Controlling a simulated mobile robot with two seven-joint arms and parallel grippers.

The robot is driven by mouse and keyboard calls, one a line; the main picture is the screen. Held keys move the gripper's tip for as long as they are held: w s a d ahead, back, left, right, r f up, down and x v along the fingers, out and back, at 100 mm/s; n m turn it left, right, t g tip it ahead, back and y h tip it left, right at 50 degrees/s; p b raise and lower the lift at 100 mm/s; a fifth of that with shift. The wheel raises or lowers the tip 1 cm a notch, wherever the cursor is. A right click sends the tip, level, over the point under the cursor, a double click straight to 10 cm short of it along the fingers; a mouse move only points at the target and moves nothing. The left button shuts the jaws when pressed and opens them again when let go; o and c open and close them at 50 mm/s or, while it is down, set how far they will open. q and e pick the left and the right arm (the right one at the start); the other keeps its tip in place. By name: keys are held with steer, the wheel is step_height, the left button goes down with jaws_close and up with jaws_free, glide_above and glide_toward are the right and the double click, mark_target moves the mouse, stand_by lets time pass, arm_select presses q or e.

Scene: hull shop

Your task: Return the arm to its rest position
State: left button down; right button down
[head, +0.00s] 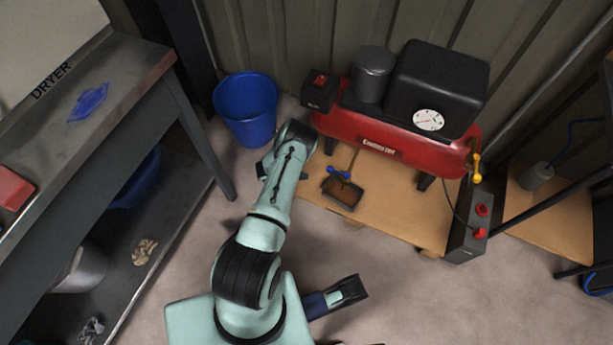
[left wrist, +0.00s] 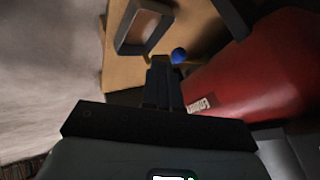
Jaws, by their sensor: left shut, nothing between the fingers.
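My left arm reaches up the middle of the head view, its pale green forearm (head: 276,200) ending beside the compressor. The fingers of my left gripper (left wrist: 162,66) show in the left wrist view. They are shut and empty, pointing towards a blue valve handle (left wrist: 179,55). In the head view the wrist and forearm hide the fingertips. The handle also shows in the head view (head: 339,174), over a small drip tray (head: 342,196). The wrist view shows the tray's frame (left wrist: 121,42) beyond the fingers. I cannot tell whether the fingertips touch the handle.
The red compressor tank (head: 345,130) stands on a wooden board (head: 395,218) by the wall. A blue bucket (head: 247,112) stands left of my wrist, close to the arm. A grey workbench (head: 140,75) fills the left side.

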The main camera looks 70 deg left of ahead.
arm_select(q)
steer(key=shift+r, duration=0.1)
stand_by(0.6)
